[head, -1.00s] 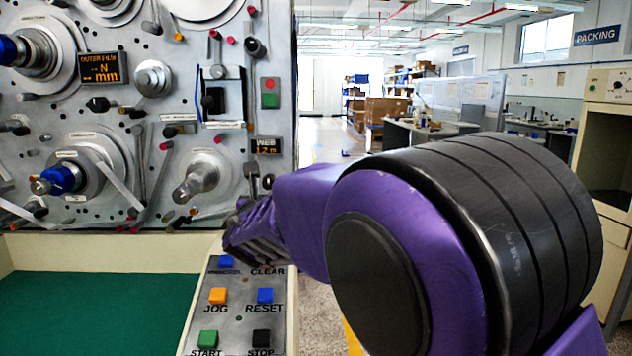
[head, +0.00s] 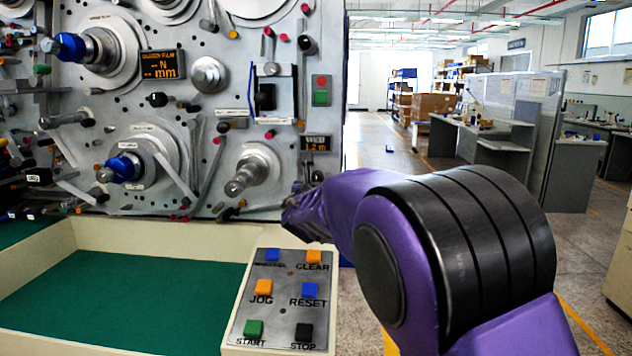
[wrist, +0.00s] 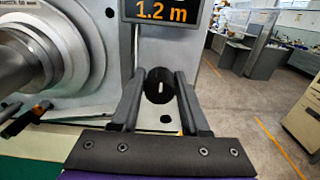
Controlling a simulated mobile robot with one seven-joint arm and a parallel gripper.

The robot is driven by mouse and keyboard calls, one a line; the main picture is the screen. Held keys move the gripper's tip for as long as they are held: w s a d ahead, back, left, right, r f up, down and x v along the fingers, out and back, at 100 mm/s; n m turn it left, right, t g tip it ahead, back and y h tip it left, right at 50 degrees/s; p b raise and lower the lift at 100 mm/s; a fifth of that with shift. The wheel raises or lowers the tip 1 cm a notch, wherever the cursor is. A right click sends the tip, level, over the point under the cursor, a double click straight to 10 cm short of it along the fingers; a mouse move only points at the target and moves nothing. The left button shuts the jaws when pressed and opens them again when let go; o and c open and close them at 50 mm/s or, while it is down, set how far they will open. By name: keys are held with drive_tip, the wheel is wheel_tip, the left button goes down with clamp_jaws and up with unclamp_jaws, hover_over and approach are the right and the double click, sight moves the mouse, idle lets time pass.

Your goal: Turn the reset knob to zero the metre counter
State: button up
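The metre counter (head: 319,143) is a small dark display with orange digits on the right edge of the machine panel. In the wrist view the counter (wrist: 161,11) reads 1.2 m. Just below it is the round black reset knob (wrist: 159,86) with a short, near-upright white mark. I cannot tell how deep the knob sits between the fingertips. In the head view my purple wrist partly hides the fingers.
A button box (head: 281,315) with CLEAR, JOG, RESET, START and STOP buttons stands below my arm. A spindle (head: 250,175) sticks out left of the gripper. A green-floored tray (head: 120,300) lies at the lower left. Open floor lies right of the panel.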

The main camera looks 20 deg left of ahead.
clamp_jaws()
drive_tip(key=shift+f+m+b, duration=0.25)
drive_tip(key=shift+m+b, duration=0.35)
drive_tip(key=shift+b, duration=0.35)
drive_tip(key=shift+r+m, duration=0.25)
drive_tip(key=shift+m, duration=0.95)
drive_tip(key=m, duration=0.5)
drive_tip(key=shift+m, duration=0.4)
drive_tip(key=m, duration=0.8)
